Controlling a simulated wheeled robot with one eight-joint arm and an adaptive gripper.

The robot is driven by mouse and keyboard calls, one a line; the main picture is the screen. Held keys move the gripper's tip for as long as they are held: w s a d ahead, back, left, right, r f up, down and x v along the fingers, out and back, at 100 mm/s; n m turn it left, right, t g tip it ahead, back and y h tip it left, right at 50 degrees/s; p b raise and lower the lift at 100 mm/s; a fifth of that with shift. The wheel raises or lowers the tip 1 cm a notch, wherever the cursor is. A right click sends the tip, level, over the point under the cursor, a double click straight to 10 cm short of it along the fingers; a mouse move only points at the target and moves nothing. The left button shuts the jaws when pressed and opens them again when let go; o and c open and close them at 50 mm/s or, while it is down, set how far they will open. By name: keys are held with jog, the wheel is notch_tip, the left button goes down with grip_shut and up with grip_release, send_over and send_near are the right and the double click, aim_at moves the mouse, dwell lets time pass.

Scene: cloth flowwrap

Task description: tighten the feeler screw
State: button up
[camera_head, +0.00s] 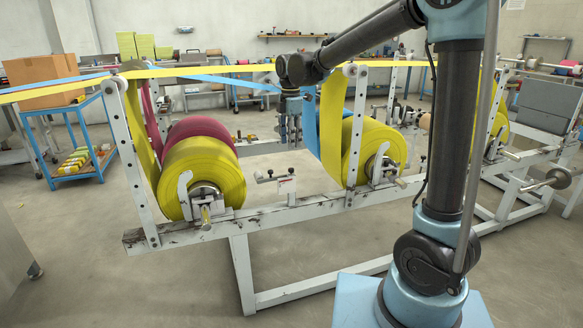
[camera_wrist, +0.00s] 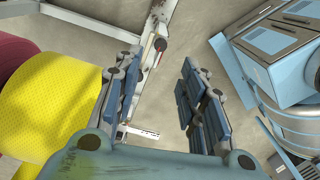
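A small white feeler bracket (camera_head: 287,184) stands on the white front beam between two yellow rolls, with a short arm reaching left.
A yellow roll (camera_head: 203,172) stands left of the bracket and another (camera_head: 378,150) right of it. The white beam (camera_head: 270,217) runs below. Yellow and blue webs (camera_head: 222,71) pass overhead near my arm.

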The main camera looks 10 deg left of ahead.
aim_at(291, 172)
notch_tip(291, 172, down, 11)
dwell(0.4)
grip_shut()
